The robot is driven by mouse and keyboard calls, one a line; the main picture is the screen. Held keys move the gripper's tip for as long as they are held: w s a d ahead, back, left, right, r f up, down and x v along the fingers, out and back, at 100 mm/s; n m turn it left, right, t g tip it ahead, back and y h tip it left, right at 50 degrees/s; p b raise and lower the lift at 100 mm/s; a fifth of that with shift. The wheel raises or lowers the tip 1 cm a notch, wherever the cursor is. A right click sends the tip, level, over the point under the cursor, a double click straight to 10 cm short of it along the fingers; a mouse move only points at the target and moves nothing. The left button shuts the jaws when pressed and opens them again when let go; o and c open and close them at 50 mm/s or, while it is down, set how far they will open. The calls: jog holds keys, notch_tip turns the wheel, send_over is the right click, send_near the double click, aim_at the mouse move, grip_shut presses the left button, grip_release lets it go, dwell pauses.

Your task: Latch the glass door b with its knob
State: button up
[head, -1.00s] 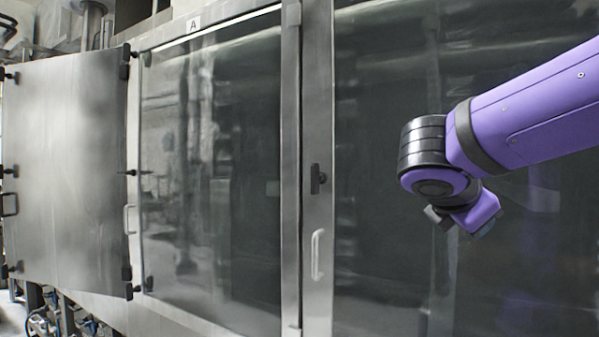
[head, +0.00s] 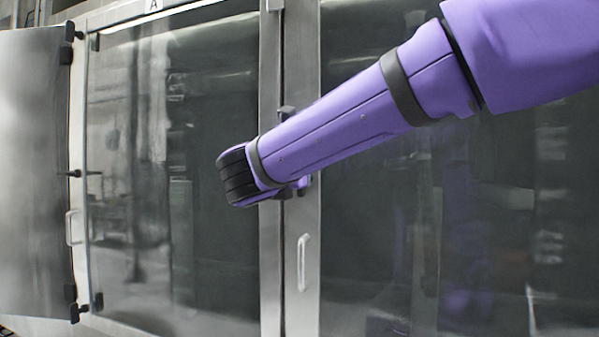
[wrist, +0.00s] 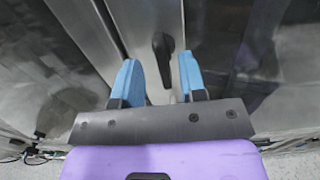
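Glass door b (head: 400,250) is the right-hand dark glass door, to the right of the door marked A. It looks closed. Its metal frame carries a white handle (head: 303,262). The knob (wrist: 163,55) shows in the wrist view as a black lever on the metal strip, lengthwise in the picture. In the head view my arm hides most or all of it. My gripper (wrist: 158,62) is open, with one blue finger on each side of the knob in the picture. Gaps show on both sides; I cannot tell how deep the knob sits between the fingers.
Glass door A (head: 170,180) is left of the metal post (head: 270,60). A steel panel door (head: 32,170) stands swung out at the far left, with black latches and a white handle near its edge. The space before the right glass is clear apart from my arm.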

jog(key=shift+x, duration=2.05)
grip_shut()
jog(key=shift+d, duration=0.1)
jog(key=shift+s+d+f+m, duration=0.1)
jog(key=shift+d+f+m, duration=0.2)
jog(key=shift+m, duration=2.7)
jog(key=shift+s+d+f+m, duration=0.1)
jog(key=shift+d+f+m, duration=0.2)
jog(key=shift+m, duration=2.7)
jog(key=shift+s+d+f+m, duration=0.2)
jog(key=shift+f+m, duration=0.1)
jog(key=shift+m, duration=2.7)
